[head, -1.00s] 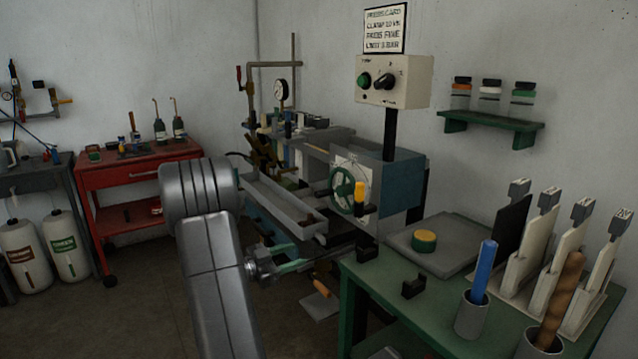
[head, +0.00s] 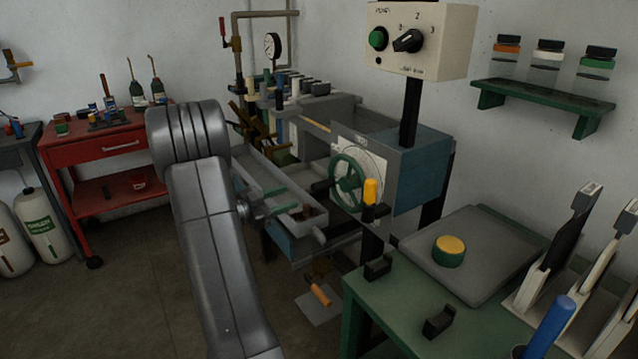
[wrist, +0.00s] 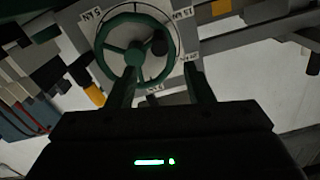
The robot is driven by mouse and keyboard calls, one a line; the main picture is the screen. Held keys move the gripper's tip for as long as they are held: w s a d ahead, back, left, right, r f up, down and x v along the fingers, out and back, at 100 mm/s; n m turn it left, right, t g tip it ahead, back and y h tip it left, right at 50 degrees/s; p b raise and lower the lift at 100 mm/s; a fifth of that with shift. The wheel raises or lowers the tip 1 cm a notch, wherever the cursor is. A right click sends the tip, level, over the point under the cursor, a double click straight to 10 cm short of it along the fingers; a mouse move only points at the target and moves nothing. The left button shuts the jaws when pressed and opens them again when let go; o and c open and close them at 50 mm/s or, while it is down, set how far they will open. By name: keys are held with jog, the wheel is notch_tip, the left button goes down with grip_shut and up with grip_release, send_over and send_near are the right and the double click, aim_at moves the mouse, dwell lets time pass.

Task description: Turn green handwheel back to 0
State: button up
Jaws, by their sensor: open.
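The green handwheel (head: 349,183) is mounted on the front of the grey-blue machine, with spokes, a hub and a dark crank knob (head: 320,187). A pale dial plate (head: 373,160) with markings sits behind it. I cannot read which mark the wheel is at. In the wrist view the handwheel (wrist: 137,56) faces me at the top, with its knob right of the hub and several labels around it. My gripper (head: 275,210) is left of the wheel and slightly lower in the head view. In the wrist view its green fingers (wrist: 160,88) are apart, with nothing held between them.
A yellow-topped handle (head: 370,192) stands just right of the wheel. A long grey tray (head: 270,190) lies behind my gripper. The green table (head: 450,310) at right holds a plate with a yellow-green knob. A control box (head: 420,40) is above.

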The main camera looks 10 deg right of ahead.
aim_at(320, 187)
jog(key=p+x, duration=0.1)
jog(key=x, duration=1.1)
jog(key=shift+f, duration=0.1)
grip_shut()
